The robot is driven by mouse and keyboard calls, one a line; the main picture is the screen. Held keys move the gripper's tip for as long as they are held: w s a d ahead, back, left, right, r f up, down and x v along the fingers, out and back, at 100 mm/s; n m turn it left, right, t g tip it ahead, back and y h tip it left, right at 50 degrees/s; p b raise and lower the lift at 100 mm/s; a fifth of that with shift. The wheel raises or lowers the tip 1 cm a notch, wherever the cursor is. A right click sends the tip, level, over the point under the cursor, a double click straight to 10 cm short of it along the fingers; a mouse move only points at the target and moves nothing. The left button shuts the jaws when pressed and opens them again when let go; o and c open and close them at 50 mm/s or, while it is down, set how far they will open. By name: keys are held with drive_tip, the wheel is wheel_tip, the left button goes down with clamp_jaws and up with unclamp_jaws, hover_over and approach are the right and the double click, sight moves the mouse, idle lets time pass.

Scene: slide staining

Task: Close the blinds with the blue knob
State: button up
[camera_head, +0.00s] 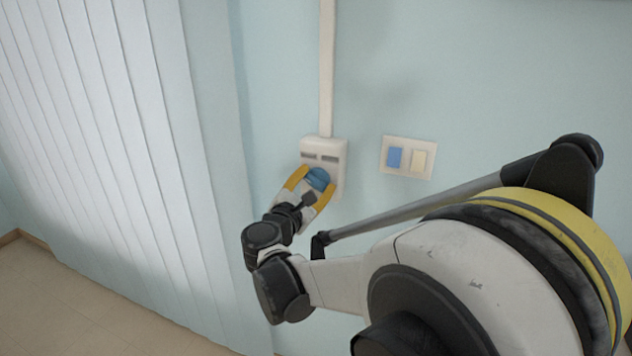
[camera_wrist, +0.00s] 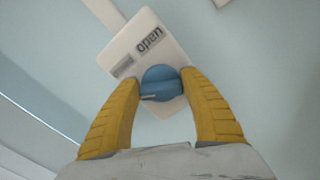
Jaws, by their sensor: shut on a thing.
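The blue knob (camera_head: 317,179) sits on a white control box (camera_head: 337,149) on the wall. In the wrist view the knob (camera_wrist: 161,83) lies between the two yellow fingers of my gripper (camera_wrist: 164,88), which is shut on it. The box (camera_wrist: 120,48) carries two small labels, and one reads "open" upside down; the other is not readable. In the head view my gripper (camera_head: 314,184) is at the box's lower part. The vertical blinds (camera_head: 110,120) hang at the left with their slats side by side.
A wall plate (camera_head: 408,157) with a blue switch (camera_head: 395,157) and a cream switch (camera_head: 418,160) is just right of the control box. A white conduit (camera_head: 327,70) runs up from the box. The tiled floor (camera_head: 60,300) at lower left is clear.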

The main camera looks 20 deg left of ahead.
drive_tip(key=o, duration=1.2)
drive_tip(key=s, duration=1.2)
drive_tip(key=shift+a, duration=0.45)
